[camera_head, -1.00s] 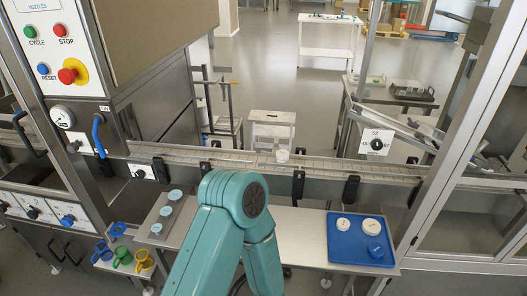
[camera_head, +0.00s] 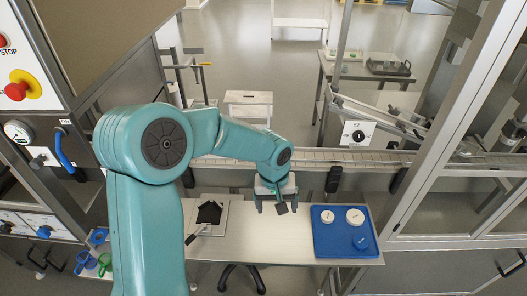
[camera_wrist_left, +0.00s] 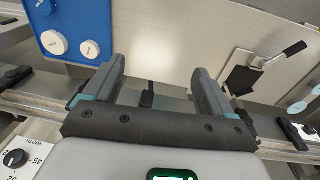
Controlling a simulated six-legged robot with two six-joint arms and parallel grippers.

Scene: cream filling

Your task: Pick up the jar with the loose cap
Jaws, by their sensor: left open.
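My left gripper (camera_head: 276,207) hangs above the front worktable, left of the blue tray. It also shows in the left wrist view (camera_wrist_left: 159,68), its two fingers wide apart with nothing held between them. I cannot tell which jar has a loose cap. The white jar seen earlier on the conveyor does not show now; my left arm covers part of the belt. My right gripper is not in view.
The conveyor (camera_head: 320,156) runs behind the worktable (camera_head: 265,235). A grey tray with a black-plated, handled tool (camera_head: 209,212) lies left of the gripper. Light-blue discs (camera_wrist_left: 300,107) show in the wrist view. Coloured cups (camera_head: 90,264) stand at lower left. The table's middle is bare.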

